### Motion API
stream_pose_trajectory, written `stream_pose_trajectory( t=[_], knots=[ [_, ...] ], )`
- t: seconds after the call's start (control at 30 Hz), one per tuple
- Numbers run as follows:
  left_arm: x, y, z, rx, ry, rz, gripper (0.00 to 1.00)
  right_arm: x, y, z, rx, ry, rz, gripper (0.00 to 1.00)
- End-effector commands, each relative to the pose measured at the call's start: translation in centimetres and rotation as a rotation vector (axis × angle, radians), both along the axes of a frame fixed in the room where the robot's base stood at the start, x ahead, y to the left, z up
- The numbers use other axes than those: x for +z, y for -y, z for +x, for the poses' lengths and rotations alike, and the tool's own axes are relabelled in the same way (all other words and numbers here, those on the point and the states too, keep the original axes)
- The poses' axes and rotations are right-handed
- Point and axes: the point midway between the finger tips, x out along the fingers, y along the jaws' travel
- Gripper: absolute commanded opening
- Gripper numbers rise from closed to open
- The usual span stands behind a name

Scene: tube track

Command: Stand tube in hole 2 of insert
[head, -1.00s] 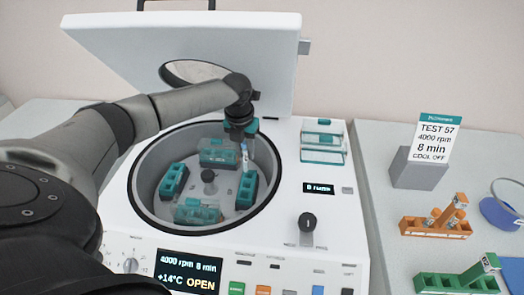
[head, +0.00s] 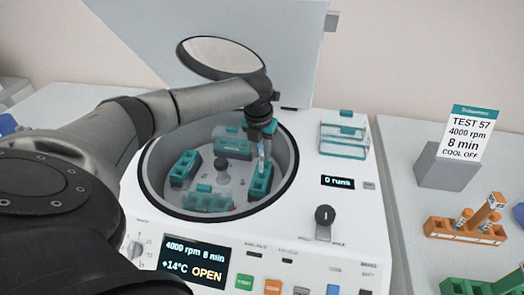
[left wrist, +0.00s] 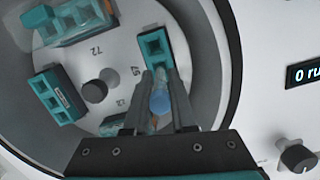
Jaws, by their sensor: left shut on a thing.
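My left gripper (head: 263,138) is over the right side of the open centrifuge bowl, shut on a slim clear tube (head: 262,160) that points down. In the left wrist view the gripper (left wrist: 160,98) has the tube's blue end (left wrist: 160,104) between its fingers. A teal insert (head: 260,186) with a row of holes stands in the bowl right below the tube; it also shows in the left wrist view (left wrist: 153,42). The tube's lower end overlaps the insert in the picture; I cannot tell whether it has entered a hole, or which one. My right gripper is not in view.
The bowl (head: 288,150) has a raised rim and a central hub (head: 222,164). Another teal insert (head: 185,167) and lidded teal holders (head: 208,201) stand around it. The open lid (head: 290,40) rises behind. An orange rack (head: 440,230) stands at right.

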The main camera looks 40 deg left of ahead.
Motion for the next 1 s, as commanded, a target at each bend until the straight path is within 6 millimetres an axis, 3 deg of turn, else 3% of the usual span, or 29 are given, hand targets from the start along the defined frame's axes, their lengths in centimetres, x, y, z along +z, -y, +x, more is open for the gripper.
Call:
stream_pose_trajectory(
  t=[1.0],
  knots=[
    [-0.87,0.03,0.20,0.000,0.001,0.000,0.00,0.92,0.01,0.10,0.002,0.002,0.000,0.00]
  ],
)
